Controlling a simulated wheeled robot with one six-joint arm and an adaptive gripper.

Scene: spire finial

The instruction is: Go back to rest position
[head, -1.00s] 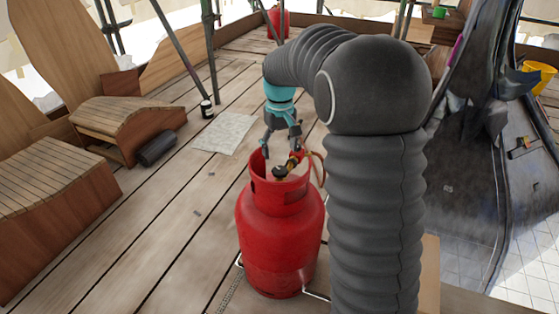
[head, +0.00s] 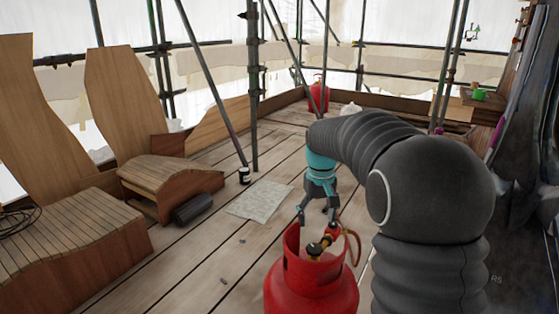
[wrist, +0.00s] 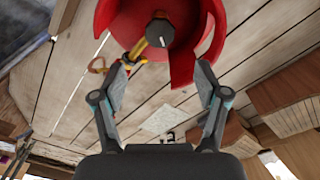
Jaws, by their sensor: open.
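My gripper (head: 318,208) hangs from my bent arm just above and behind the collar of a red gas cylinder in the head view. Its fingers are spread and hold nothing. The red gas cylinder (head: 312,285) stands upright in front, its lower part cut off by the picture's bottom edge. A brass valve with a dark knob sits inside its collar, with an orange hose at the right. In the wrist view the two fingers (wrist: 160,88) are apart, and the cylinder's red collar (wrist: 185,60) and valve (wrist: 158,32) lie beyond them.
Wooden curved benches (head: 170,180) and a dark roll (head: 192,207) stand at the left. A pale sheet (head: 259,199) and a small dark jar (head: 244,175) lie on the plank floor. Scaffold poles (head: 252,90) rise behind. Another red cylinder (head: 318,97) stands far back.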

